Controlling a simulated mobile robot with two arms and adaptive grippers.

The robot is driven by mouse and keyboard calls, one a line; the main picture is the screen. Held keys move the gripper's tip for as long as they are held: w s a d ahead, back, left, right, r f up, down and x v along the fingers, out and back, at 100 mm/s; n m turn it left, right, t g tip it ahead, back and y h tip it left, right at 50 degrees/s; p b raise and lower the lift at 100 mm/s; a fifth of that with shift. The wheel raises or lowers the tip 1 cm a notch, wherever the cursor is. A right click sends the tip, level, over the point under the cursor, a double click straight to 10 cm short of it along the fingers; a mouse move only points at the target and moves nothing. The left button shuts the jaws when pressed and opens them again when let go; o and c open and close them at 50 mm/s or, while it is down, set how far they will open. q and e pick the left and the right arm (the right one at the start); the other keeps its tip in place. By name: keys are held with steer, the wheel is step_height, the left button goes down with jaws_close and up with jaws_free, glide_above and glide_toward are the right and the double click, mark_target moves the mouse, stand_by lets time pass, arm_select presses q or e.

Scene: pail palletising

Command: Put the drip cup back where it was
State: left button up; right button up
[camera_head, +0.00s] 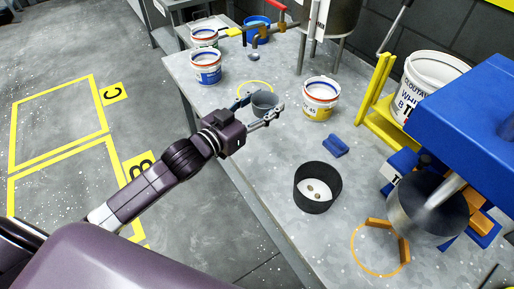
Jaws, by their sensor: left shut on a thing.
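The drip cup (264,104) is a small grey cup on or just above the grey bench (235,139). My left gripper (262,107) is shut on it, with one finger on each side of the cup. A yellow ring mark (257,83) shows on the bench just behind the cup, partly hidden by the cup and gripper. I cannot tell whether the cup touches the bench. My right gripper is not in view.
A white and yellow pail (320,99) stands right of the cup. A white and blue pail (206,69) stands behind left. A blue block (335,146) and a black tub (317,187) are nearer. A blue machine (465,110) fills the right. An orange ring (363,262) is marked in front.

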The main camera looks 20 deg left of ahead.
arm_select(q)
glide_above(263, 151)
step_height(263, 151, down, 12)
steer(key=shift+f, duration=0.15)
steer(key=shift+f+b, duration=0.4)
steer(key=shift+f, duration=1.8)
steer(key=shift+f, duration=0.1)
steer(key=o, duration=1.2)
steer(key=shift+r, duration=0.2)
steer(key=v, duration=1.1)
steer(key=shift+f+b, duration=0.15)
steer(key=shift+b, duration=0.25)
steer(key=shift+s+a, duration=0.2)
steer(key=shift+s, duration=0.3)
